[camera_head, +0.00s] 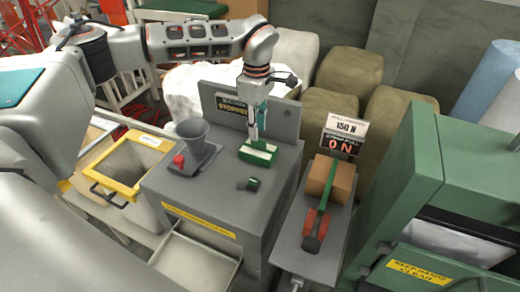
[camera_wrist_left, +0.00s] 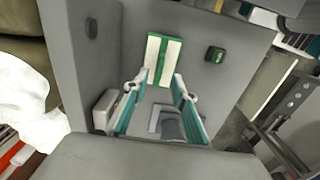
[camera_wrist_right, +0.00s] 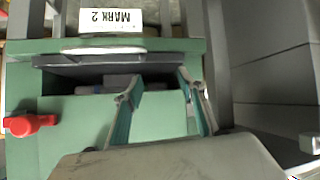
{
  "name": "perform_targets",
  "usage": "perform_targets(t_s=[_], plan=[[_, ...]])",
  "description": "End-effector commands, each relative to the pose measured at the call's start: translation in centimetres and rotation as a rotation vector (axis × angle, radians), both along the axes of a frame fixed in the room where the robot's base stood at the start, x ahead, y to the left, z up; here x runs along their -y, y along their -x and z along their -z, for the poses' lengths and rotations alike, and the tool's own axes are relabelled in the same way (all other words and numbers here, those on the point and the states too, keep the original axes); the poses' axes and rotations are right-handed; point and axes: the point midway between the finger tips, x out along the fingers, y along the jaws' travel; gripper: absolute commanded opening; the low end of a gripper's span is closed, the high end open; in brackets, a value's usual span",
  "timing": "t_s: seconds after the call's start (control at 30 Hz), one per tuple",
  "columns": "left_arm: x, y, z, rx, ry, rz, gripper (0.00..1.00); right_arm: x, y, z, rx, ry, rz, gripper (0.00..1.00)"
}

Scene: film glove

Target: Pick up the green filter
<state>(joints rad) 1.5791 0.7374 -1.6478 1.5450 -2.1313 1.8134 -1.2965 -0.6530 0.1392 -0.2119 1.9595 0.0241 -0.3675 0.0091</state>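A green block with a pale stripe (camera_head: 258,152) lies on the grey bench top; it also shows in the left wrist view (camera_wrist_left: 163,58). A small dark green piece (camera_head: 249,184) sits nearer the bench front and appears in the left wrist view (camera_wrist_left: 215,54). I cannot tell for sure which one is the filter. My left gripper (camera_head: 257,130) points down just above the striped block. My right gripper (camera_wrist_right: 156,86) is open and empty at a green cabinet (camera_wrist_right: 75,125).
A grey cup on a tray (camera_head: 192,131) and a red knob (camera_head: 179,160) stand left of the left gripper. A "STOPPED" sign (camera_head: 231,107) rises behind. A yellow-framed bin (camera_head: 126,165) is further left. The cabinet bears a red handle (camera_wrist_right: 30,124).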

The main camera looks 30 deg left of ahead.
Motion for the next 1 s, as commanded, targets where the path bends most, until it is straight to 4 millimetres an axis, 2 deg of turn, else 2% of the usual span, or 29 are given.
perform_targets(t_s=[0.37, 0.67, 0.8, 1.0], plan=[[0.3, 0.1, 4.7, -0.002, 0.001, -0.001, 0.26, 0.0, -0.1, -0.7, 0.002, 0.0, -0.001, 0.4], [0.3, 0.0, 5.3, 0.001, 0.001, -0.001, 0.26, -0.1, -0.4, -1.2, 0.011, -0.002, -0.001, 0.4], [0.3, 0.0, 5.2, 0.001, 0.001, -0.001, 0.0, -0.1, -0.4, -1.2, 0.01, -0.002, -0.001, 0.4], [0.3, 0.0, 5.2, 0.001, 0.001, 0.0, 0.0, -0.1, -0.4, -1.1, 0.01, -0.002, -0.001, 0.4]])
